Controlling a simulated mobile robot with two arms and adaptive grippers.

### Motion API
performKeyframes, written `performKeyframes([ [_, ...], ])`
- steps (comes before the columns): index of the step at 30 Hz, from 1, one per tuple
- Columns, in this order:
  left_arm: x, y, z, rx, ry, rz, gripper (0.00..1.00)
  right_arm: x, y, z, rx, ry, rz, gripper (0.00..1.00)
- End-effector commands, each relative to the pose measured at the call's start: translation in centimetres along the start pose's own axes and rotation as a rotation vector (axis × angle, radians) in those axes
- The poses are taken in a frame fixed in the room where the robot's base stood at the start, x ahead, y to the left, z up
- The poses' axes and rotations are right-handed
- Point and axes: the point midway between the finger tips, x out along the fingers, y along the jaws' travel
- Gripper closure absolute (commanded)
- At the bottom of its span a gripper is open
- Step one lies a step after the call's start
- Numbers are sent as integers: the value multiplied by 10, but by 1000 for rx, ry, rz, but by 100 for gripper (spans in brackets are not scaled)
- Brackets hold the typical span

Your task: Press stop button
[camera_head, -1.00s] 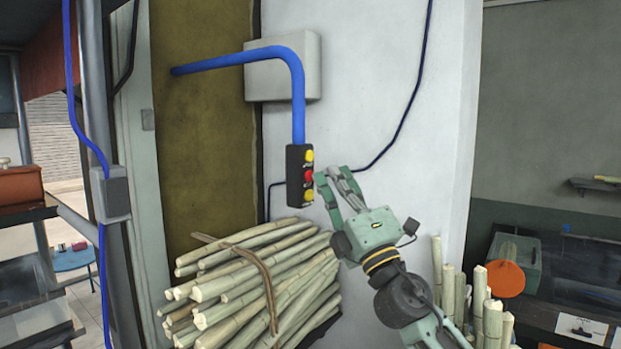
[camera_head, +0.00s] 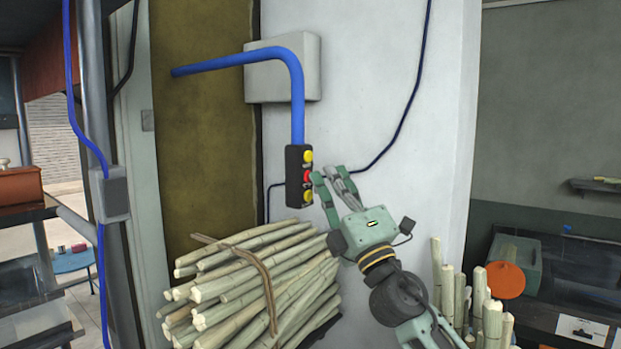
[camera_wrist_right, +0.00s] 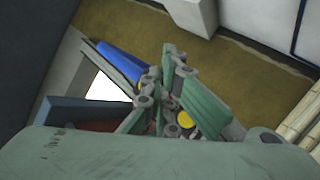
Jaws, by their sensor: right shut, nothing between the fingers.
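A black control box (camera_head: 293,178) hangs on the wall at the end of a blue conduit. It carries a yellow button (camera_head: 308,156) on top, a red button (camera_head: 308,176) in the middle and another yellow one (camera_head: 308,196) below. My right gripper (camera_head: 321,174) is shut and empty, its fingertips right beside the red button; I cannot tell whether they touch it. In the right wrist view the shut fingers (camera_wrist_right: 172,65) show in front of the box, with one yellow button (camera_wrist_right: 185,119) visible and the red button not clearly seen. My left gripper is not in view.
A tied bundle of sugarcane (camera_head: 250,280) lies below the control box, left of my right arm. More upright canes (camera_head: 460,290) stand at right. A grey wall box (camera_head: 283,68) sits above. The white wall right of the control box is mostly clear.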

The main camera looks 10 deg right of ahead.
Motion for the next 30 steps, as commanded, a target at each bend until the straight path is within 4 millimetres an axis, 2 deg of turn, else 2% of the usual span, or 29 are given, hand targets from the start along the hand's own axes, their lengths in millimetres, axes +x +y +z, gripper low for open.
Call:
performKeyframes([
  [14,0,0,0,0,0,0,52,1,-1,-1,0,1,0,100],
  [30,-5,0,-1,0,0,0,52,-12,7,7,0,1,-1,100],
])
